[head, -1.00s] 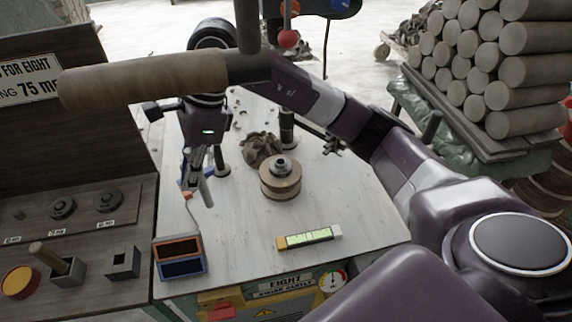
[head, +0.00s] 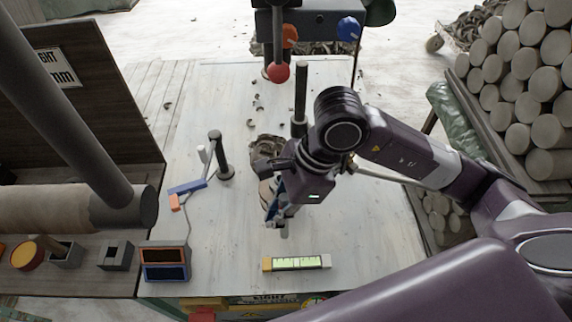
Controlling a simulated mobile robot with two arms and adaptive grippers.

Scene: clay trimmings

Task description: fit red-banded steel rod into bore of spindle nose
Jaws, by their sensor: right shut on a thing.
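My right gripper (head: 278,212) is over the middle of the pale bench and points down. It is shut on a grey steel rod (head: 285,230), whose lower end shows below the fingers. I cannot make out a red band on it. A round tan piece (head: 265,190), which had a dark steel hub in the earlier view and may be the spindle nose, is mostly hidden behind the gripper. Its bore is not visible. I cannot tell how far the rod is from it. My left gripper is not in view.
A thick bar with a tan roll (head: 45,208) crosses the left foreground. A post (head: 222,160), a blue-orange piece (head: 187,188), a twin-window box (head: 164,262) and a green-lit level (head: 296,263) surround the work area. Stacked clay logs (head: 525,75) stand right.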

